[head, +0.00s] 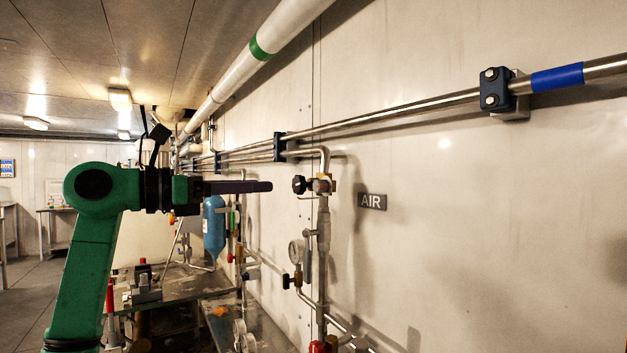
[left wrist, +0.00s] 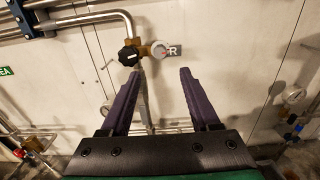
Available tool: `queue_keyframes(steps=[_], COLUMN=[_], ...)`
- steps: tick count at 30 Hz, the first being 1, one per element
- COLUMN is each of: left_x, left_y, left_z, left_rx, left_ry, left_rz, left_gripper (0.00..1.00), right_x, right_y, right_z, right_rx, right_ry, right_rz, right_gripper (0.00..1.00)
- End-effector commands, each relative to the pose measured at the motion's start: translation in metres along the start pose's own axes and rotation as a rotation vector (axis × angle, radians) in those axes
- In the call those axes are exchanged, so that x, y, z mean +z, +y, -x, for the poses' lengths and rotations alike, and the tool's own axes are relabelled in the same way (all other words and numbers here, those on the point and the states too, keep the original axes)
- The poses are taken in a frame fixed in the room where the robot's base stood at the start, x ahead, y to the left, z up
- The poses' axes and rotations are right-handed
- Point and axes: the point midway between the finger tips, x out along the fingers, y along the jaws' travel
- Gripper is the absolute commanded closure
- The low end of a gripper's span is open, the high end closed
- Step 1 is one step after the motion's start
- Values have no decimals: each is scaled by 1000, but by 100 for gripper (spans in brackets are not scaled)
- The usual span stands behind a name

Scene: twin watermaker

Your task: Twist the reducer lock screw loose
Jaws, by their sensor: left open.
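On the wall pipe beside the AIR sign (head: 371,201) is a brass fitting (head: 325,186) with a round black knob (head: 299,185) on its left. In the left wrist view the knob (left wrist: 128,56) and a round gauge face (left wrist: 159,50) stand just beyond the fingertips. I cannot tell for sure which part is the reducer lock screw. My left gripper (head: 268,187) has purple fingers pointing at the knob, a short way left of it in the head view. In the left wrist view the fingers (left wrist: 157,74) are spread and empty, with the knob nearer the left finger. My right gripper is not in view.
Below the fitting, the vertical pipe carries a pressure gauge (head: 296,250) and a red knob (head: 317,347). A blue cylinder (head: 214,228) and a cluttered bench (head: 190,285) stand farther back. Steel pipes (head: 400,111) run along the wall above. The wall right of the sign is bare.

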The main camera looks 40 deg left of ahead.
Motion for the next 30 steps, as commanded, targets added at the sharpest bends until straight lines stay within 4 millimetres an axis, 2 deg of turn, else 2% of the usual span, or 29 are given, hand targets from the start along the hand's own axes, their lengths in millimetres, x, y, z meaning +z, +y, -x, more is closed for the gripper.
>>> queue_keyframes(steps=[1, 5, 9, 12, 16, 23, 27, 28, 30], left_x=[7, 8, 8, 6, 2, -1, -1, -1, -1], left_y=[0, 0, 0, 0, 0, 0, 0, 0, 0], left_z=[-14, -50, -86, -103, -114, -115, -115, -115, -115], left_rx=[-2, -4, -4, -3, -2, -1, -1, -1, -1], left_ry=[4, 5, 3, 2, 1, 1, 1, 1, 1], left_rz=[3, 5, 5, 5, 3, 3, 3, 3, 3], left_gripper=[38, 38, 38, 38, 38, 38, 91, 100, 100], right_x=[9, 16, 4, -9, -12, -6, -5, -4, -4], right_y=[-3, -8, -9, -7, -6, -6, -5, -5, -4], right_z=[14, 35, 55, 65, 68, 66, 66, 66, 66], right_rx=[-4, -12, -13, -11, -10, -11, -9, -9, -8], right_ry=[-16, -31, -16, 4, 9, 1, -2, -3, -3], right_rz=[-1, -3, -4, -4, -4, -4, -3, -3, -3], right_gripper=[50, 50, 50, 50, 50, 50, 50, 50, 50])
